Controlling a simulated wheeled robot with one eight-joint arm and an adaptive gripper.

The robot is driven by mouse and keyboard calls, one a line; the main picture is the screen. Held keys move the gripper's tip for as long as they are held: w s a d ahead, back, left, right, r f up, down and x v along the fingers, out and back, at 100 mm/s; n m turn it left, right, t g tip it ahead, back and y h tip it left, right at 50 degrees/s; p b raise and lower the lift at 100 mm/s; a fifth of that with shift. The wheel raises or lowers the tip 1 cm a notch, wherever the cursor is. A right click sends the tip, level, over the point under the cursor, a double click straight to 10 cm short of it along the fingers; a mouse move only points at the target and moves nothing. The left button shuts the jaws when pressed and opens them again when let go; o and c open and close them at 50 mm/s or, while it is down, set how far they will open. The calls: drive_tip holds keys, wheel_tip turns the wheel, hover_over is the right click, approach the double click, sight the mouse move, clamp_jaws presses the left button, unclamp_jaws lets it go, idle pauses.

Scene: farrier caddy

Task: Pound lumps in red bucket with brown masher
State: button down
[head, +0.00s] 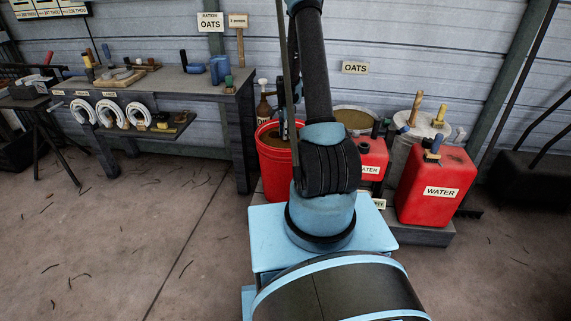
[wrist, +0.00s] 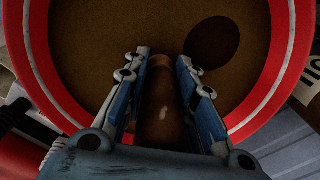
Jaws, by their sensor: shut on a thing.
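The red bucket (head: 273,155) stands behind my arm, left of the red water cans, in the head view. In the wrist view its red rim (wrist: 292,60) circles brown contents (wrist: 105,35). My gripper (wrist: 164,62) is above the bucket, its two blue fingers closed on the brown masher (wrist: 160,110), which shows as a dark brown shaft between them. The masher's lower end is hidden, so I cannot tell whether it touches the contents. A round dark patch, seemingly a shadow, lies right of the fingertips. Separate lumps cannot be made out.
Red water cans (head: 437,187) and a pale bin (head: 408,135) with wooden handles on top stand to the right. The floor (head: 110,230) at front left is mostly clear.

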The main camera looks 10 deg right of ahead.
drive_tip(key=shift+w+a+r, duration=0.1)
drive_tip(key=shift+w+r, duration=0.5)
drive_tip(key=shift+r, duration=0.1)
drive_tip(key=shift+f, duration=0.1)
idle(0.7)
drive_tip(key=shift+f, duration=1.4)
drive_tip(key=shift+r, duration=0.75)
drive_tip(key=shift+s+a+r, duration=0.15)
drive_tip(key=shift+s+r, duration=0.2)
drive_tip(key=shift+s, duration=0.15)
drive_tip(key=shift+s+a+r, duration=0.15)
drive_tip(key=shift+s+r, duration=0.15)
drive_tip(key=shift+s, duration=0.2)
